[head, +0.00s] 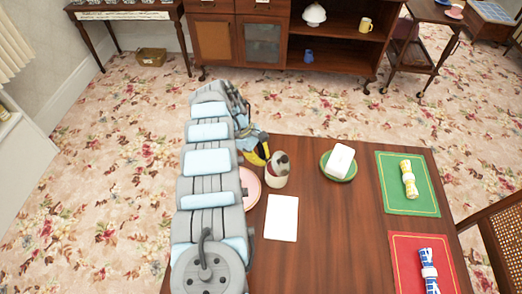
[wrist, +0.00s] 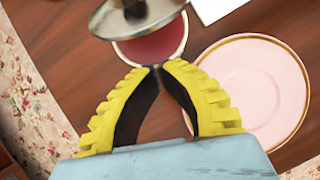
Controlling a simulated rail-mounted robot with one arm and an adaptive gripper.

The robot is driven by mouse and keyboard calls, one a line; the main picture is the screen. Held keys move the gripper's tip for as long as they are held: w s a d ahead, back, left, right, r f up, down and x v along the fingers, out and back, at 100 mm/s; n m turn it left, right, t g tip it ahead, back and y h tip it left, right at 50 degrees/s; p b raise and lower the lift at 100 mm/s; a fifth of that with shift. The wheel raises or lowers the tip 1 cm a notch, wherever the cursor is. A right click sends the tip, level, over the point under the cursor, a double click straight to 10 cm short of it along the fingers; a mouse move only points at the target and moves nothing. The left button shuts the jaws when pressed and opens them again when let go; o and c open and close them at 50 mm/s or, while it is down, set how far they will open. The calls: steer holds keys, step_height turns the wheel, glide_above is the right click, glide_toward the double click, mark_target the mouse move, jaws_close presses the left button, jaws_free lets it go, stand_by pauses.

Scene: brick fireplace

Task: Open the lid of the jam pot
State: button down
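The jam pot (head: 276,178) is a small pale pot on the dark wooden table, right of my gripper (head: 262,153) in the head view. In the wrist view its rim and red inside (wrist: 152,46) show. Its silvery lid (wrist: 138,14) with a dark knob is raised and covers only part of the opening in that view; the picture's top edge cuts it off.
A pink plate (wrist: 252,92) lies close beside the pot. A white card (head: 282,218) lies in front. A green dish (head: 337,174) holds a white block (head: 340,160). A green mat (head: 407,197) and a red mat (head: 423,265) with rolled napkins lie at the right.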

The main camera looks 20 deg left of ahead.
steer(key=shift+d+r+p, duration=0.4)
steer(key=shift+r+p, duration=0.2)
steer(key=shift+p, duration=0.35)
steer(key=shift+d+r+p, duration=0.35)
steer(key=shift+r+p, duration=0.2)
steer(key=shift+p, duration=0.35)
steer(key=shift+d+r+p, duration=0.1)
steer(key=shift+d+p, duration=0.15)
steer(key=shift+p, duration=0.25)
